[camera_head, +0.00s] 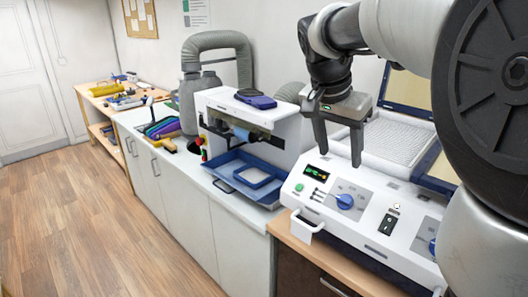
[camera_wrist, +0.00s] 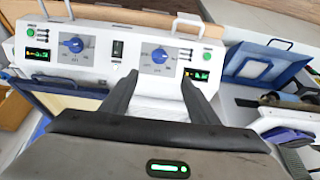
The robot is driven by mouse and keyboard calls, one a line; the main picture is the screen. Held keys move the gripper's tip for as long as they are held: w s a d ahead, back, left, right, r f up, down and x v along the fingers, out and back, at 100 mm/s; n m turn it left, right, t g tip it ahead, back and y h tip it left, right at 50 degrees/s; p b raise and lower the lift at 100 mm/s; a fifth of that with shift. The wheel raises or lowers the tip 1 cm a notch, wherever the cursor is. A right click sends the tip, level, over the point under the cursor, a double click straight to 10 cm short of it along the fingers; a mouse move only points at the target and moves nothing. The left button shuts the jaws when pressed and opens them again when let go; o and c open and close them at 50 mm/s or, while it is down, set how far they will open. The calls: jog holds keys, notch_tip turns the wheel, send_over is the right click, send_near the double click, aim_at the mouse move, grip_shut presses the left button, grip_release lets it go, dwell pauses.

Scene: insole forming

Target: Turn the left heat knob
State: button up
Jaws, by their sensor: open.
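The left heat knob (camera_head: 345,201) is a round blue dial on a grey scale plate on the white machine's sloped front panel. In the wrist view, which shows the panel turned round, it is the right-hand dial (camera_wrist: 159,56), lying just beyond and between the fingertips. The other blue knob (camera_head: 433,246) is farther right, partly hidden by my arm; it also shows in the wrist view (camera_wrist: 75,45). My gripper (camera_head: 339,159) is open and empty, fingers pointing down above the panel. It appears clear of the knob in the head view.
A green display (camera_head: 316,173) and a rocker switch (camera_head: 389,224) flank the knob. A white handle (camera_head: 307,227) projects from the machine's front. Left of it stands a press with a blue tray (camera_head: 247,177). Open floor (camera_head: 90,225) lies to the left.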

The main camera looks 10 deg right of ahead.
aim_at(344, 197)
jog(key=x, duration=1.6)
jog(key=shift+s+f, duration=0.1)
jog(key=shift+f, duration=0.15)
jog(key=c, duration=1)
jog(key=shift+c, duration=0.2)
jog(key=shift+d+b, duration=0.1)
jog(key=shift+b, duration=0.25)
